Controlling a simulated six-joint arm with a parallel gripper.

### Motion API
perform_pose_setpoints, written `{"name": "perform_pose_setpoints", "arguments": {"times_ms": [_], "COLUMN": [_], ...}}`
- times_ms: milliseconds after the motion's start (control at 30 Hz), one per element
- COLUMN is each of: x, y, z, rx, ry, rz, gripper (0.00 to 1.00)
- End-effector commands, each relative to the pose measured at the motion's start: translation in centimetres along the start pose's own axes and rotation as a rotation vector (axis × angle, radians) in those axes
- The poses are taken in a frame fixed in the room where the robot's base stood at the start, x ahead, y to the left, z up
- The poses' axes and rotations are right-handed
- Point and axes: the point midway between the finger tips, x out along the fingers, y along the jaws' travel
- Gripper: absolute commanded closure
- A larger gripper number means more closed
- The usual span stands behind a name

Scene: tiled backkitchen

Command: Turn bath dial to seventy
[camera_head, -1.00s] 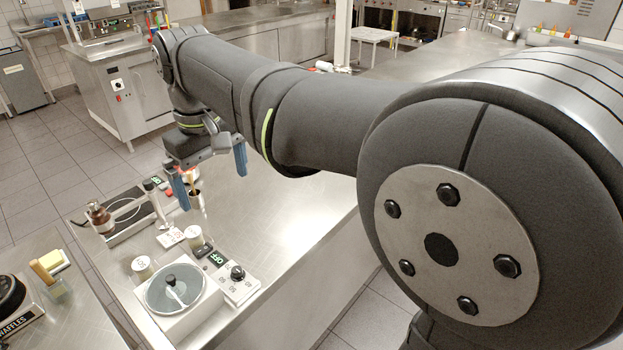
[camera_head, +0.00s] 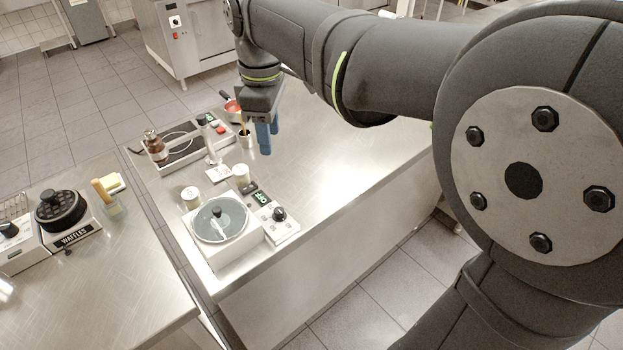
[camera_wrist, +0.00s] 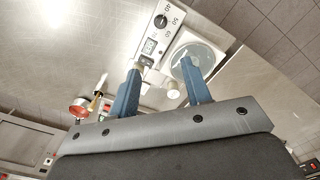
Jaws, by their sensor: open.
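The bath (camera_head: 219,222) is a white box with a round lidded basin on the steel counter. Its control panel (camera_head: 285,229) is on the right side, with a black dial (camera_head: 279,213) and a small green-lit display (camera_head: 261,197). In the wrist view the dial (camera_wrist: 160,21) is at the top, with the numbers 40, 50 and 60 beside it; its exact setting is too small to tell. My gripper (camera_head: 268,150) has blue fingers pointing down, above the counter behind the panel. In the wrist view my gripper (camera_wrist: 163,80) is open and empty, apart from the dial.
White-lidded jars (camera_head: 191,197) stand behind the bath. A waffle maker (camera_head: 60,210) is on the left counter. The counter right of the panel is clear.

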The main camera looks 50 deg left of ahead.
Motion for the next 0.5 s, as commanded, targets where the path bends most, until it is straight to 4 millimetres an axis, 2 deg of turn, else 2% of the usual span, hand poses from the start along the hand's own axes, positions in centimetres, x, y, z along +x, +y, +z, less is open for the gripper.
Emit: {"name": "perform_pose_setpoints", "arguments": {"times_ms": [300, 500], "x": [2.6, 3.5], "y": [-0.1, -0.2], "z": [0.1, 0.1], "rx": [-0.657, -0.935], "ry": [0.0, 0.0], "rz": [-0.001, 0.0], "gripper": [0.56, 0.56]}}
